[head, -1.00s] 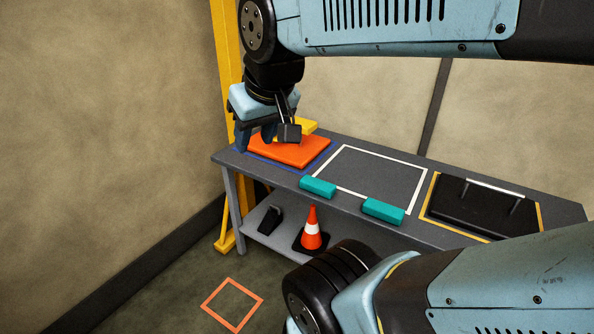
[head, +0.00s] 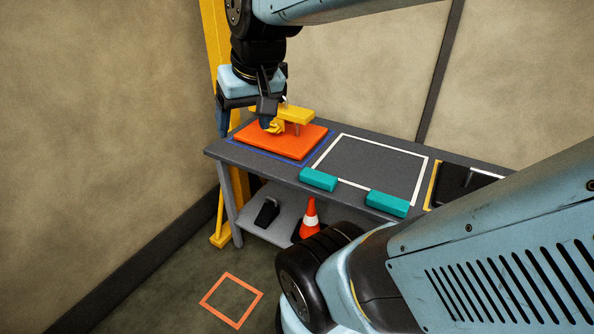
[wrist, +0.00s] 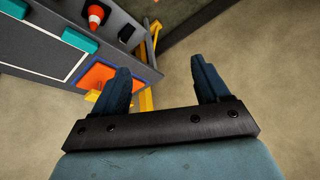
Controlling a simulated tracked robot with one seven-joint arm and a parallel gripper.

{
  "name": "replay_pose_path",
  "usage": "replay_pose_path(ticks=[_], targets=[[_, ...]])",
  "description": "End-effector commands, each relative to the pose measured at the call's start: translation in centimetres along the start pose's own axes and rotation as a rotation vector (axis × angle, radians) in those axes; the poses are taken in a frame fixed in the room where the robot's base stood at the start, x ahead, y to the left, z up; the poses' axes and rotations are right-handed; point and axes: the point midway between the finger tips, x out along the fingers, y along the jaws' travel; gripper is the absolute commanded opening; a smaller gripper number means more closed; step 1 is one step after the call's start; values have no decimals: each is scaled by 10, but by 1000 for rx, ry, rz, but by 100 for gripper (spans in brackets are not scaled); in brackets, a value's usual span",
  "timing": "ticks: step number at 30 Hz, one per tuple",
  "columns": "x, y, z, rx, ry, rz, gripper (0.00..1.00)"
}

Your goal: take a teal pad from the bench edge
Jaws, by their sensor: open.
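Two teal pads lie at the front edge of the grey bench (head: 262,164). The left teal pad (head: 318,180) overlaps the near left part of a white outlined square, and the right teal pad (head: 387,203) lies near its front right corner. In the wrist view one teal pad (wrist: 80,40) shows whole at the upper left, and another is cut off at the left edge. My gripper (wrist: 163,83) is open with nothing between its fingers. In the head view it hangs at the bench's left end, by the orange block, away from both pads.
An orange block (head: 270,142) with a yellow clamp (head: 290,115) sits in a blue outline at the bench's left end. A black case (head: 462,184) lies at the right. A traffic cone (head: 309,222) stands on the lower shelf. The white square (head: 372,165) is bare inside.

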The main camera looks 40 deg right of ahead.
Motion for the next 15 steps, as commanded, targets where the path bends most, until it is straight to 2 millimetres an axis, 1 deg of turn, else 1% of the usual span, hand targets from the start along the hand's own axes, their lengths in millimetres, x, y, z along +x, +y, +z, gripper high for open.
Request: replay_pose_path(ticks=[1, 3, 4, 11, 15], targets=[[10, 6, -5, 61, -41, -6, 80], [22, 13, -12, 148, -89, -22, 87], [27, 16, -15, 184, -108, -30, 88], [67, 46, -35, 480, -248, -99, 88], [92, 70, -45, 667, -321, -150, 88]])
